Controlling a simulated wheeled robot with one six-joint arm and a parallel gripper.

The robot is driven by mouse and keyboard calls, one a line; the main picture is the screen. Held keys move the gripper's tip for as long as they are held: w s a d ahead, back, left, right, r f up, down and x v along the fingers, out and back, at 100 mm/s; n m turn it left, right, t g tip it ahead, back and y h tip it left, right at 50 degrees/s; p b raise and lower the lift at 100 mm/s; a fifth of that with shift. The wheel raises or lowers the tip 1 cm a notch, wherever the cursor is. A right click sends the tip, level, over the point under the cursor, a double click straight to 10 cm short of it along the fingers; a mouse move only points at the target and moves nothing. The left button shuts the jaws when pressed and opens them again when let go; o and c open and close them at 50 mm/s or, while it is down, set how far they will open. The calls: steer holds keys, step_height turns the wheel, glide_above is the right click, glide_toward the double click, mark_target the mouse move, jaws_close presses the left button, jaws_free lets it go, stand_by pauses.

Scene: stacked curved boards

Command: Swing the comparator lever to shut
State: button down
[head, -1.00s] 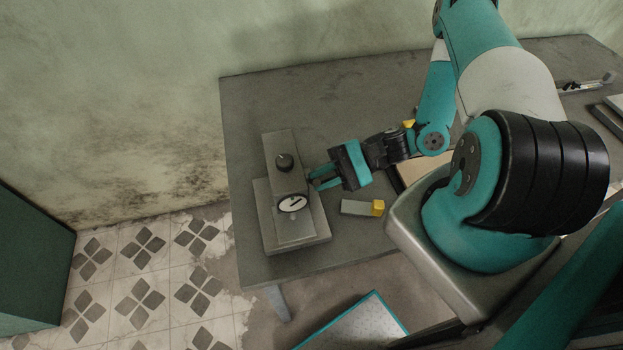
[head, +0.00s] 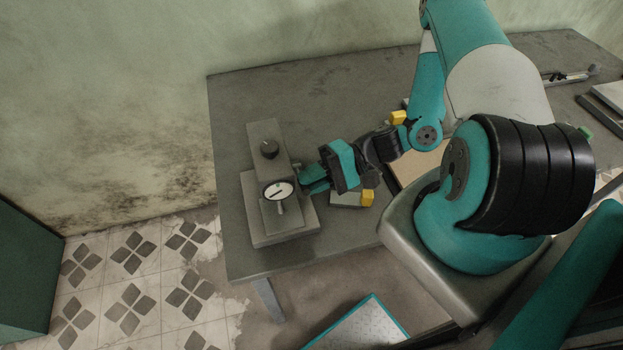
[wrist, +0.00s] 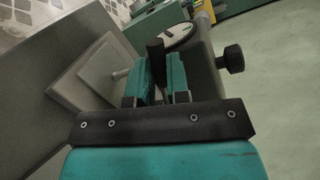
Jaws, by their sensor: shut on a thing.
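The dial (wrist: 180,35) and knob (wrist: 232,58) also show in the wrist view. My gripper (head: 305,181) is at the comparator's right side, close to the dial. In the wrist view my gripper (wrist: 158,68) has its teal fingers shut around a dark upright piece, the lever (wrist: 156,48). The lever's lower part is hidden between the fingers. In the head view the lever is hidden by my gripper.
A grey bar (head: 345,199) with a yellow block (head: 367,198) on its end lies right of the comparator, partly behind my gripper. Another yellow block (head: 398,118) is near my arm. The table (head: 235,110) is clear behind and left of the comparator.

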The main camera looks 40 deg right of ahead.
steer(key=shift+f, duration=0.1)
steer(key=c, duration=1.1)
jaws_free()
steer(key=shift+d, duration=0.1)
steer(key=b+v, duration=0.5)
steer(key=v, duration=1.2)
